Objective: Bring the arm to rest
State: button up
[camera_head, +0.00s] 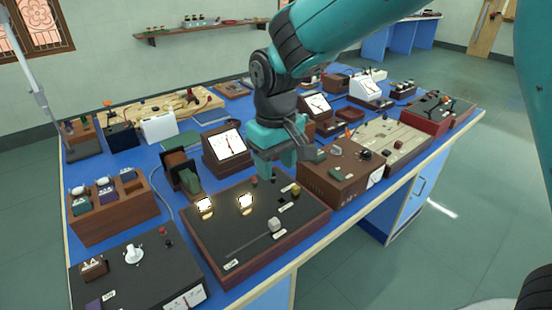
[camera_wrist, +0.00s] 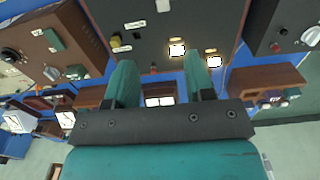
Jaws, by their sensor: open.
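My teal arm reaches over the blue bench (camera_head: 165,245) from the upper right in the head view. My gripper (camera_head: 272,172) hangs over the back edge of a dark-topped box with two lit lamps (camera_head: 262,215). In the wrist view my gripper (camera_wrist: 160,75) shows two teal fingers standing apart with nothing between them. The same box shows beyond the fingertips in the wrist view (camera_wrist: 205,20). In the head view the arm hides part of the bench behind it.
A white-faced meter (camera_head: 230,142) stands just left of the gripper. A brown box with knobs (camera_head: 335,175) stands to its right. A wooden holder (camera_head: 115,215) and a dark control box (camera_head: 140,270) are at the left. The bench is crowded; the floor at right (camera_head: 470,200) is clear.

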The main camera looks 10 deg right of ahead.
jog(key=shift+r, duration=0.5)
jog(key=s+d+r+n+y, duration=0.1)
jog(key=s+d+r+y, duration=0.1)
jog(key=s, duration=0.9)
jog(key=s+d+r+y, duration=0.2)
jog(key=s+d+r, duration=0.1)
jog(key=s, duration=0.7)
jog(key=shift+s+r+n, duration=0.4)
jog(key=shift+r, duration=0.15)
